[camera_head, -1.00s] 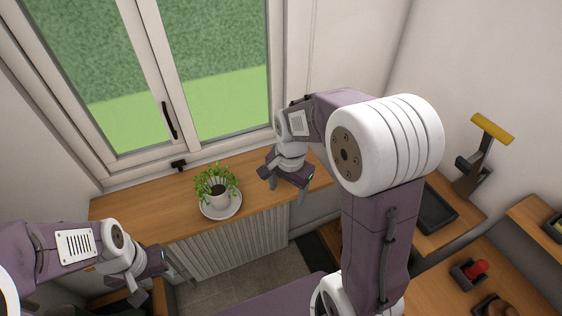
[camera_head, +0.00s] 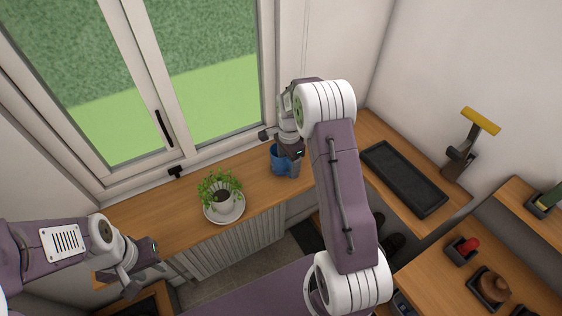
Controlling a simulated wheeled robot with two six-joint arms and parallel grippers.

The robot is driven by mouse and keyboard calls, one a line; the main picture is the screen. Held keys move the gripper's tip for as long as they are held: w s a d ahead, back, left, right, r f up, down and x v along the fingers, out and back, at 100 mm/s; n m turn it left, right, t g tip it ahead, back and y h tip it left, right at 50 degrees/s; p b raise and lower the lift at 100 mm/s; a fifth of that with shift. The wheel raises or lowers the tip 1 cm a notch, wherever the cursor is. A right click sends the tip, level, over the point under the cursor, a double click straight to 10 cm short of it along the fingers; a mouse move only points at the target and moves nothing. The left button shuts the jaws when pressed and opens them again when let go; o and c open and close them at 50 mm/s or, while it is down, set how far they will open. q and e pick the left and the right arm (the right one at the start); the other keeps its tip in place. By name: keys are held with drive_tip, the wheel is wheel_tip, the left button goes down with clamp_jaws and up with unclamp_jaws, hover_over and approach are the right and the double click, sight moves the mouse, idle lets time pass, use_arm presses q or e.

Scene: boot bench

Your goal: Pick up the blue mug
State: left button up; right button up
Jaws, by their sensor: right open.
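The blue mug (camera_head: 280,164) stands on the wooden window sill, to the right of the potted plant. My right gripper (camera_head: 284,158) is over the mug and hides part of its top. It is open, with one finger in front of the mug's right side; I cannot tell whether it touches the mug. My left gripper (camera_head: 142,280) hangs at the lower left, away from the mug. Its fingertips are too small and dark to show whether it is open.
A potted plant (camera_head: 221,192) on a white saucer (camera_head: 236,214) stands left of the mug. The window is behind the sill (camera_head: 150,212). To the right are a black tray (camera_head: 402,180), a yellow-topped tool (camera_head: 480,121), a red-knobbed item (camera_head: 467,246) and a brown brush (camera_head: 494,285).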

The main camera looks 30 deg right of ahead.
sight(289, 174)
drive_tip(key=f, duration=0.2)
drive_tip(key=f+p, duration=0.1)
drive_tip(key=shift+s+d+f, duration=0.2)
drive_tip(key=shift+s+f, duration=0.05)
drive_tip(key=shift+f, duration=0.15)
drive_tip(key=shift+w+f, duration=0.1)
drive_tip(key=shift+f, duration=0.05)
drive_tip(key=shift+w+a, duration=0.1)
drive_tip(key=shift+c, duration=0.9)
clamp_jaws()
use_arm(q)
drive_tip(key=shift+s+d+r, duration=0.1)
drive_tip(key=shift+s+r, duration=0.05)
drive_tip(key=shift+r, duration=0.35)
drive_tip(key=shift+s+d+r, duration=0.1)
drive_tip(key=shift+r, duration=0.35)
drive_tip(key=shift+f, duration=0.1)
